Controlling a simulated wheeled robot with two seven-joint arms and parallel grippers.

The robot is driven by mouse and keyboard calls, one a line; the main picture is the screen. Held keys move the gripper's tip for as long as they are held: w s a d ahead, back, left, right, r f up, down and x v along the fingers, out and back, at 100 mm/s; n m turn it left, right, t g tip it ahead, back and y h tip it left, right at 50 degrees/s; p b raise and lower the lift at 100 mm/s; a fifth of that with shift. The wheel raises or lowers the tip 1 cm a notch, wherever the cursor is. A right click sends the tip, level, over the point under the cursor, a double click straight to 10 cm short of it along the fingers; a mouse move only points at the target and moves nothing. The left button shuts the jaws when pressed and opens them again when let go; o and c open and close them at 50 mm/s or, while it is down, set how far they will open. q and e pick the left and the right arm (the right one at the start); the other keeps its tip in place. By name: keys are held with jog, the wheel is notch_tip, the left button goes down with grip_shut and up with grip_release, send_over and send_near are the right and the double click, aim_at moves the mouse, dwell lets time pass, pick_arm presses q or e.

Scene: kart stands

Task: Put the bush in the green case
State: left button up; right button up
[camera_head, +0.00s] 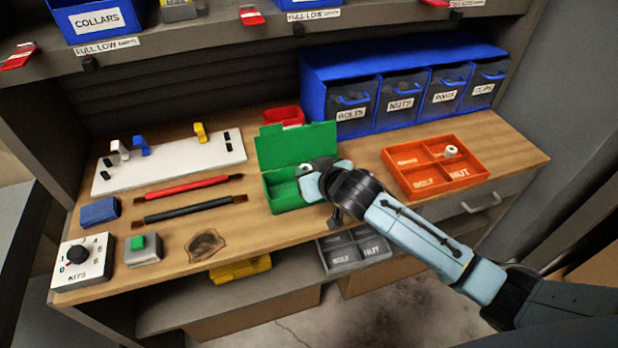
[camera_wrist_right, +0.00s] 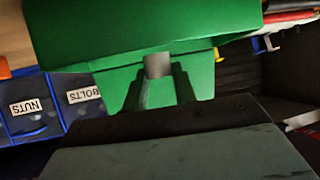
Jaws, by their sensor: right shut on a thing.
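The green case (camera_head: 283,201) stands on the workbench with its lid (camera_head: 290,146) raised at the back. My right gripper (camera_head: 309,172) is at the right part of the case, over its opening. It is shut on a small pale bush (camera_head: 304,168), whose end shows at the fingertips. In the right wrist view the bush (camera_wrist_right: 158,66) shows as a grey cylinder between the two dark fingers, in front of the green case (camera_wrist_right: 140,30). I cannot tell whether the bush touches the case. My left gripper is not in view.
An orange divided tray (camera_head: 412,187) with a small white ring part (camera_head: 450,151) stands to the right. Blue drawers (camera_head: 330,65) stand behind. Red and black tools (camera_head: 190,211) and a white board (camera_head: 165,171) lie left. A grey tray (camera_head: 352,262) sits below the bench edge.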

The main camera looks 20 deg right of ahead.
jog(key=shift+f, duration=1.1)
jog(key=shift+f+b, duration=0.3)
jog(key=shift+f, duration=0.3)
jog(key=o, duration=0.9)
jog(key=shift+o, duration=0.2)
jog(key=shift+r, duration=0.4)
jog(key=p+v, duration=0.1)
jog(key=v, duration=1.1)
jog(key=shift+r+p, duration=0.15)
jog(key=shift+p, duration=0.2)
